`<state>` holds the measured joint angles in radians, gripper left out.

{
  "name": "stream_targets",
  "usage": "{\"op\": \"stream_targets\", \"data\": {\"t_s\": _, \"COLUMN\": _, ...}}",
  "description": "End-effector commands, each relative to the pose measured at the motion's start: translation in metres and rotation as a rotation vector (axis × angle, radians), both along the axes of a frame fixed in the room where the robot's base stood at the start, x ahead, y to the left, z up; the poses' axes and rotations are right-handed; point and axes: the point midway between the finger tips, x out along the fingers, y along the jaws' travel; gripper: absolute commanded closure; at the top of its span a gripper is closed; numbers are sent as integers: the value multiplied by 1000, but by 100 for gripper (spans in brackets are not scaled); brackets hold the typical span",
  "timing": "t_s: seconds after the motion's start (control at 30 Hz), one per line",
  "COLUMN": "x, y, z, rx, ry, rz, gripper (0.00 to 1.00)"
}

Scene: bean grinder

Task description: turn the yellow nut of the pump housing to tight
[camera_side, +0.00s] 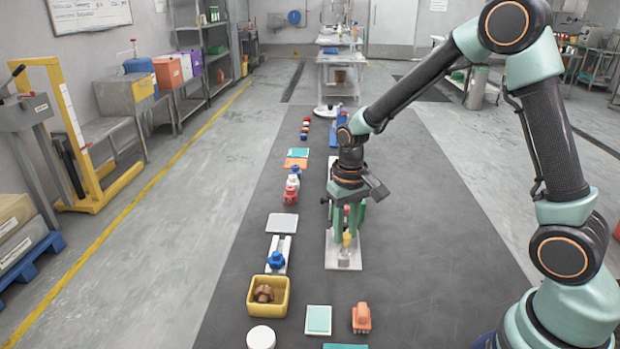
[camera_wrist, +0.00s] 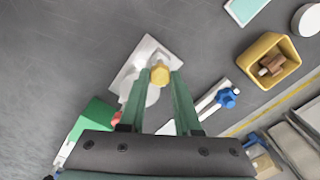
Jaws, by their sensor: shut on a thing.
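The yellow nut (camera_side: 347,239) sits on the white pump housing (camera_side: 343,262), on the dark work surface. In the wrist view the nut (camera_wrist: 160,75) shows as a yellow hexagon between the tips of the two green fingers. My gripper (camera_side: 348,229) points down over the housing and is shut on the nut; it also shows in the wrist view (camera_wrist: 160,80). The white housing (camera_wrist: 133,70) lies partly under the fingers in that view, so some of it is hidden. The nut's tightness cannot be told.
A blue knob (camera_side: 276,259) on a white plate stands left of the housing. A yellow bin (camera_side: 268,309) with brown pieces is nearer the camera. An orange block (camera_side: 361,318) and a teal-topped tile (camera_side: 318,320) lie in front. The surface right of the housing is clear.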

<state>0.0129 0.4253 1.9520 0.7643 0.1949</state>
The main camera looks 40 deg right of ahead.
Motion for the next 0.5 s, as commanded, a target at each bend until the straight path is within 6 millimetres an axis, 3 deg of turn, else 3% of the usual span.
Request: {"op": "stream_targets", "data": {"t_s": 0.5, "x": 0, "y": 0, "z": 1, "rx": 0, "ry": 0, "rz": -477, "gripper": 100}}
